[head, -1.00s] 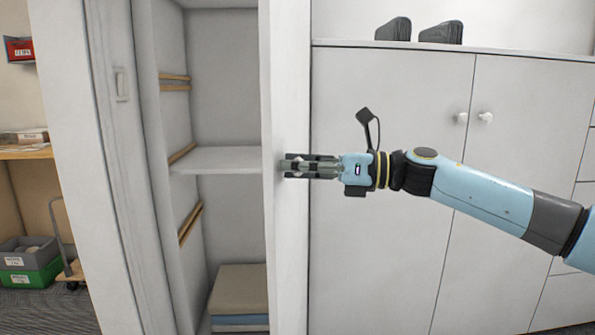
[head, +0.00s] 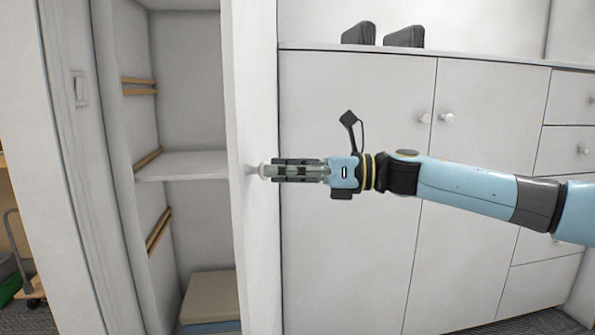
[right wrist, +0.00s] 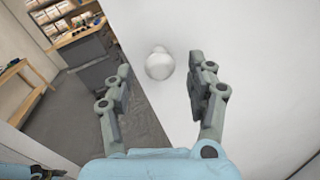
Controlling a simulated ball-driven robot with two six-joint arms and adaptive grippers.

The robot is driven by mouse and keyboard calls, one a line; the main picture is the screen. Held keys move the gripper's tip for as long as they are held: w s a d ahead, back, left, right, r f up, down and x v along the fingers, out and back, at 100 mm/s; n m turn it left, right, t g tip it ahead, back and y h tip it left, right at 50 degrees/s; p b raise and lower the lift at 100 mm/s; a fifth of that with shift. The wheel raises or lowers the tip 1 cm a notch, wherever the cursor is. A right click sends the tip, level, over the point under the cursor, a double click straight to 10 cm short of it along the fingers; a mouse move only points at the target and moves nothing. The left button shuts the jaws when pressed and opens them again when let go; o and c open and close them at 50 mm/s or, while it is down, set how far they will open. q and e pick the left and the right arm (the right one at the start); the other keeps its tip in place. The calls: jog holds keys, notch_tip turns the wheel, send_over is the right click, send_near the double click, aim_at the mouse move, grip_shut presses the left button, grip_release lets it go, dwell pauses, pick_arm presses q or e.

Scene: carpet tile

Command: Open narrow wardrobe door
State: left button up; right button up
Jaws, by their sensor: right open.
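The narrow wardrobe door (head: 252,260) stands open, seen nearly edge-on in the head view, with the shelved interior (head: 185,110) showing to its left. Its round white knob (head: 264,170) is on the door face, just left of my right gripper (head: 272,170). In the right wrist view the knob (right wrist: 159,64) sits ahead of the open fingers (right wrist: 164,88), roughly between their tips, with nothing held. The knob appears just beyond the fingertips, free of them. My left gripper is not clearly identifiable in these views.
A white cabinet (head: 345,240) with two doors and side drawers (head: 580,148) stands to the right, with dark items (head: 404,37) on top. A cart (head: 30,285) stands at far left.

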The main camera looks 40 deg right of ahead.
jog(key=shift+v, duration=2.1)
